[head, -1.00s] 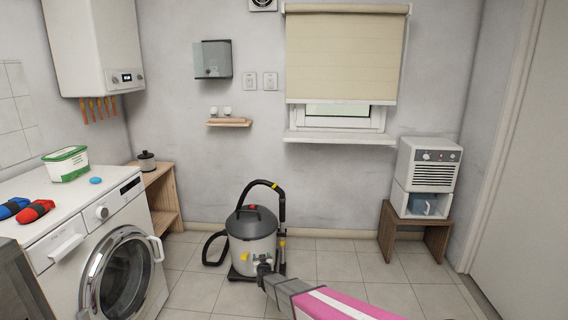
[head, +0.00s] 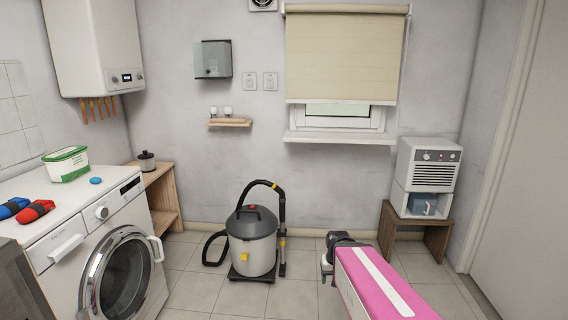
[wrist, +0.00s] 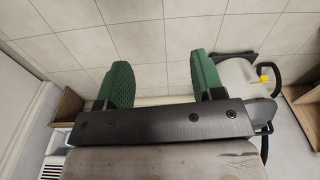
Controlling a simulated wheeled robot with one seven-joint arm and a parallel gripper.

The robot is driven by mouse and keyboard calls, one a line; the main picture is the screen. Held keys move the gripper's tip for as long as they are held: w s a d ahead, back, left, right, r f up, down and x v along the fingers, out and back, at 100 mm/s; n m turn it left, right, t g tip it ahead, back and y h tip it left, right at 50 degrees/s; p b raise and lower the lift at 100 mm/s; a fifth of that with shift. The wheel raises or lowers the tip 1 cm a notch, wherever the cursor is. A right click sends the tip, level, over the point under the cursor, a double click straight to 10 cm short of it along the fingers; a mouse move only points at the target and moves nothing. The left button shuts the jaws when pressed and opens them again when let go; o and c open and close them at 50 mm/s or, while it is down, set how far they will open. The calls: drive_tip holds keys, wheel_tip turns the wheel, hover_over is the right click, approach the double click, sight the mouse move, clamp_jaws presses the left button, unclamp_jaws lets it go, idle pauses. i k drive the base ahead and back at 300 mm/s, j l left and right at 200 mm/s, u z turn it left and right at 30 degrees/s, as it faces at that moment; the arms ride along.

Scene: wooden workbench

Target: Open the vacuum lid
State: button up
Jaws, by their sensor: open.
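The vacuum (head: 252,252) stands upright on the tiled floor near the back wall, with a light grey drum and a dark lid (head: 251,221) seated on top. The vacuum's drum (wrist: 238,75) shows there beside the right finger.
A washing machine (head: 118,240) stands at the left, with a wooden shelf (head: 160,195) behind it. A small wooden stand (head: 433,235) bears a white appliance (head: 428,165) at the right. The floor between the vacuum and the stand is clear apart from my arm.

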sight(247, 224)
drive_tip(key=i+j, duration=0.4)
drive_tip(key=i+j+z, duration=0.1)
drive_tip(key=i+j, duration=0.25)
drive_tip(key=j, duration=0.25)
